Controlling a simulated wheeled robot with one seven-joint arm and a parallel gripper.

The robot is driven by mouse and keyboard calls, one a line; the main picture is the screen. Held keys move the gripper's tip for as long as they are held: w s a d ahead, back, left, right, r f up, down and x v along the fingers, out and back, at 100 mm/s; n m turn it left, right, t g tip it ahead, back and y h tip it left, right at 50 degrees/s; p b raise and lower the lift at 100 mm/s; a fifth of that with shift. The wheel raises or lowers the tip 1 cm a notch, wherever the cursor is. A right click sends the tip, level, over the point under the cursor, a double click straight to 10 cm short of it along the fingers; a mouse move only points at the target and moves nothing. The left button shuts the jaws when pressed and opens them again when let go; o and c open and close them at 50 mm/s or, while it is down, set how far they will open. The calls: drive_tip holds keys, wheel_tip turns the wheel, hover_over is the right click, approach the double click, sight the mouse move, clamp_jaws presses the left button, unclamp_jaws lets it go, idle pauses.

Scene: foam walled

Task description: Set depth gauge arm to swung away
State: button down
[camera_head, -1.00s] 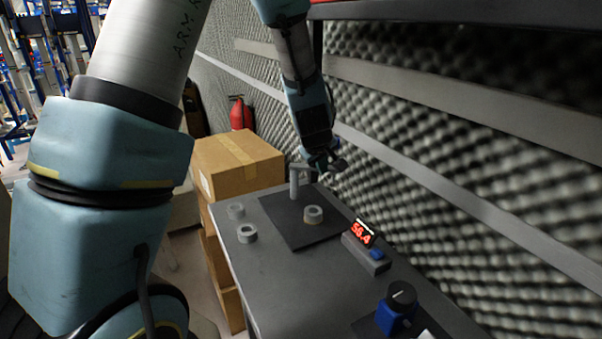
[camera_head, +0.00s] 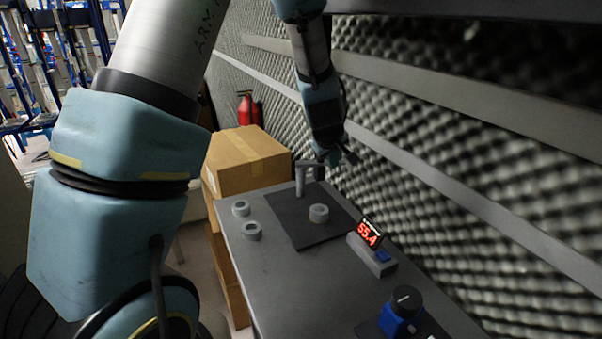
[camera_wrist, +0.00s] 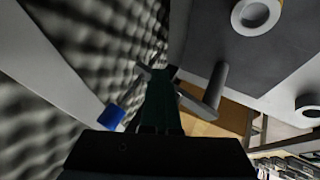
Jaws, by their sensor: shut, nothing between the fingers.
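The depth gauge is a grey upright post (camera_head: 300,181) at the far end of the bench, with a short arm reaching right from its top towards my gripper. In the wrist view the post (camera_wrist: 216,84) stands right of my fingers, and the arm (camera_wrist: 188,98) runs from it behind them. A thin rod with a blue end (camera_wrist: 111,117) shows left of the fingers; I cannot tell its exact joint. My gripper (camera_head: 340,160) is shut and empty, close to the arm beside the wall. It also shows in the wrist view (camera_wrist: 160,78). Contact is unclear.
A dark mat (camera_head: 305,232) carries a pale ring (camera_head: 318,213); two more rings (camera_head: 252,231) lie left of it. A red-digit display (camera_head: 370,236) and a blue-based knob (camera_head: 404,306) are nearer. The foam wall (camera_head: 450,140) is close on the right; cartons (camera_head: 245,162) stand left.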

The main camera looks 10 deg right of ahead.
drive_tip(key=shift+w, duration=0.15)
drive_tip(key=p+v, duration=0.2)
drive_tip(key=v, duration=0.9)
drive_tip(key=shift+f, duration=0.1)
drive_tip(key=s+a+f+m+g+y, duration=0.1)
drive_tip(key=s+a, duration=0.2)
drive_tip(key=a, duration=0.6)
drive_tip(key=s+a+f+m+g+y, duration=0.1)
drive_tip(key=s+a+g, duration=0.1)
drive_tip(key=a, duration=0.8)
drive_tip(key=s+a+f+m+g+y, duration=0.1)
drive_tip(key=s+a, duration=0.3)
drive_tip(key=a, duration=0.6)
drive_tip(key=shift+a+f+m+g+y, duration=0.2)
drive_tip(key=shift+a+m+g+y, duration=0.1)
drive_tip(key=shift+y, duration=0.1)
